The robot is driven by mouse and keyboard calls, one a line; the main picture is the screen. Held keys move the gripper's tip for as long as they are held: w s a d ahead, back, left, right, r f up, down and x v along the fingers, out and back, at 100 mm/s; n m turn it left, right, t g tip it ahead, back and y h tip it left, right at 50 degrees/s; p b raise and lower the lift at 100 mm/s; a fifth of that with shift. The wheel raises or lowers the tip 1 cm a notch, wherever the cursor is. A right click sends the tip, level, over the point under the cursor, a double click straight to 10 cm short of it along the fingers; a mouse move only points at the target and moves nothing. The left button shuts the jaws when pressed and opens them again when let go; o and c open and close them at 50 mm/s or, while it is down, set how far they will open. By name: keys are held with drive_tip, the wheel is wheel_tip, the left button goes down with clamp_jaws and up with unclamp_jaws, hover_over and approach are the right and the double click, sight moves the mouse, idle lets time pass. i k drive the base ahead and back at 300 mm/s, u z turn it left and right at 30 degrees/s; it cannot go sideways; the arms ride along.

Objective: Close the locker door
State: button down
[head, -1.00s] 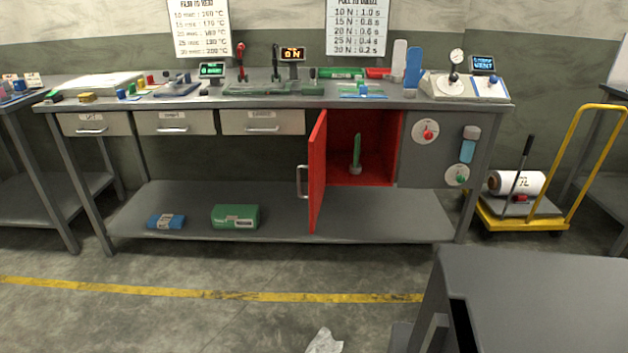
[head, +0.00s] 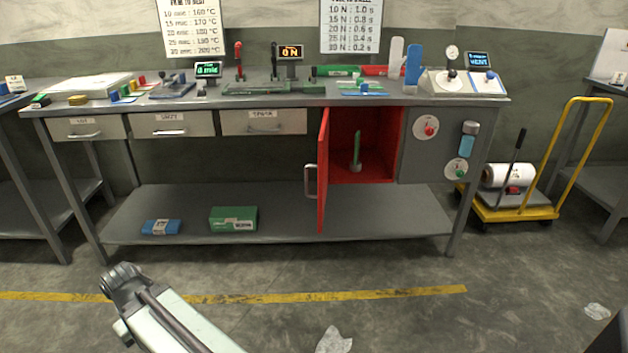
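The red locker door (head: 323,170) stands wide open in the head view, jutting toward me from the left side of the red locker (head: 382,150) under the workbench. A metal bar handle (head: 310,181) is on the door's left face. Inside the locker a green upright item (head: 357,150) stands on a pale base. My arm shows at the lower left, well short of the bench and apart from the door. The end of my arm is seen from behind, and its fingers cannot be made out.
The workbench (head: 270,225) has a lower shelf with a blue pack (head: 161,227) and a green box (head: 233,218). A yellow cart (head: 520,205) with a white roll stands at the right. Crumpled paper (head: 333,340) lies on the floor. The floor before the bench is mostly clear.

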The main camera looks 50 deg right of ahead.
sight(323, 141)
drive_tip(key=i, duration=1)
drive_tip(key=z, duration=0.05)
